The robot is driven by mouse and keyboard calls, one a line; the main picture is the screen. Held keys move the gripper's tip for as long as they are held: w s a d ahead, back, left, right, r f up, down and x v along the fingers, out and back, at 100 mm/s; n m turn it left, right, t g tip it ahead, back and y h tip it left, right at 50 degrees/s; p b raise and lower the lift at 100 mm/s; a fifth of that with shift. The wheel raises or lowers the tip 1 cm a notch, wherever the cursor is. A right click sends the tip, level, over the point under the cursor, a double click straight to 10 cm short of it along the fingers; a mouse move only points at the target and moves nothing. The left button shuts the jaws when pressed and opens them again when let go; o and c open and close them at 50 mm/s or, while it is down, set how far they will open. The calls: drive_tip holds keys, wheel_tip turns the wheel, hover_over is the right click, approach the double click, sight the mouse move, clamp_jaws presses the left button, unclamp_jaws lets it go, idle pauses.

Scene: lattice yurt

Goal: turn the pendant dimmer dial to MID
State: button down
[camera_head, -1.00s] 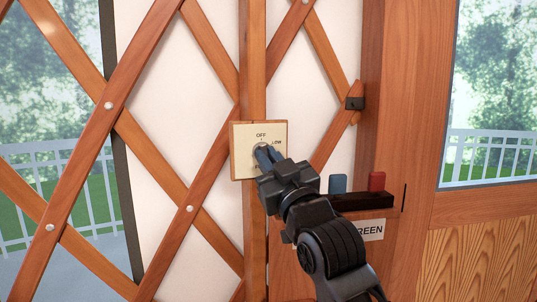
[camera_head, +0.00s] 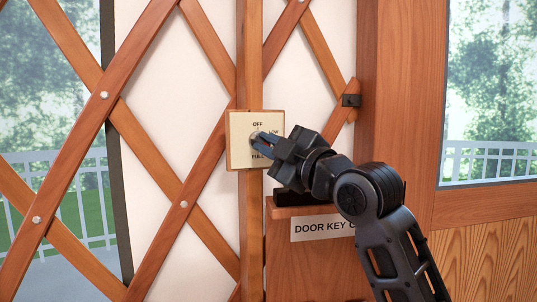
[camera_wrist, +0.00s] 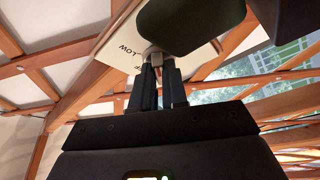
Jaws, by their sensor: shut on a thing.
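The dimmer plate (camera_head: 240,152) is a cream square with a wooden edge, fixed to an upright wooden post. It reads OFF at the top, LOW at the right and FULL at the bottom; the rest of its lettering is hidden or too small. The grey dial (camera_head: 256,138) sits at its middle, mostly covered by my fingers, so its pointer cannot be read. My gripper (camera_head: 264,143) is shut on the dial, reaching in from the right. In the wrist view the fingertips (camera_wrist: 157,66) close around the dial (camera_wrist: 153,53), with LOW on the plate (camera_wrist: 118,62) beside them.
A wooden ledge with a sign reading DOOR KEY (camera_head: 322,228) is below my arm, partly covered. A dark latch (camera_head: 351,100) is on the door frame at right. Crossed lattice slats (camera_head: 165,165) flank the post. Windows stand at both sides.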

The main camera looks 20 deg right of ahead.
drive_tip(key=shift+n, duration=0.3)
drive_tip(key=c, duration=1.1)
unclamp_jaws()
drive_tip(key=shift+c, duration=0.2)
drive_tip(key=b+v, duration=0.1)
drive_tip(key=v, duration=0.6)
drive_tip(key=shift+s, duration=0.4)
drive_tip(key=shift+d, duration=0.15)
